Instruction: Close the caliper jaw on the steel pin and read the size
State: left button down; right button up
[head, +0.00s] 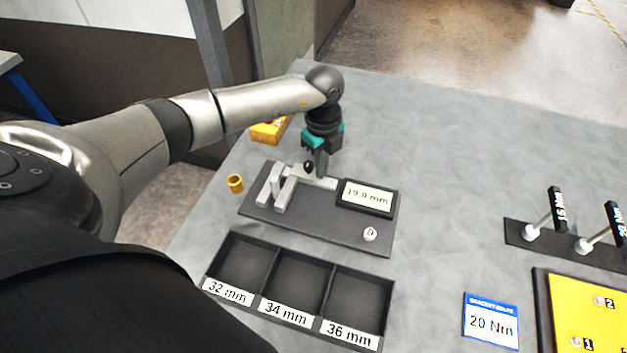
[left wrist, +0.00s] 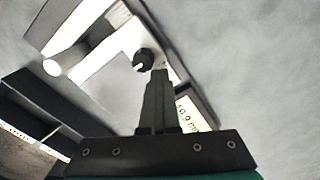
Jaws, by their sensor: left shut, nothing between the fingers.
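The caliper lies on a dark base plate (head: 320,230). Its pale jaws (head: 270,187) reach toward the trays, and its display (head: 367,196) seems to read 19.9 mm; the last digit is blurred. A bright round-ended piece, probably the steel pin (left wrist: 52,67), shows by the jaw tips in the left wrist view; whether both jaws touch it I cannot tell. My left gripper (head: 321,174) is shut and empty, pointing down beside the slide's black knob (head: 308,167). The knob is right by the fingertips (left wrist: 158,78) in the left wrist view. My right gripper is out of view.
An empty tray (head: 243,238) with 32, 34 and 36 mm compartments sits in front of the caliper. A brass ring (head: 235,183) and a yellow block (head: 268,131) lie at left. A 20 Nm card (head: 491,320), wrench rack (head: 515,233) and yellow board (head: 580,300) are right.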

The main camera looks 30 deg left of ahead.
pick_arm(q)
jog(key=shift+a+r, duration=0.1)
jog(key=shift+a, duration=0.3)
jog(key=shift+r+p, duration=0.55)
jog(key=shift+p, duration=0.05)
jog(key=shift+s+r+p, duration=0.1)
jog(key=shift+r+p, duration=0.55)
jog(key=shift+r, duration=0.05)
jog(key=r+p, duration=0.2)
jog(key=r, duration=0.1)
jog(key=r+p, duration=0.1)
jog(key=p, duration=0.1)
jog(key=shift+d+r, duration=0.2)
jog(key=shift+d, duration=0.05)
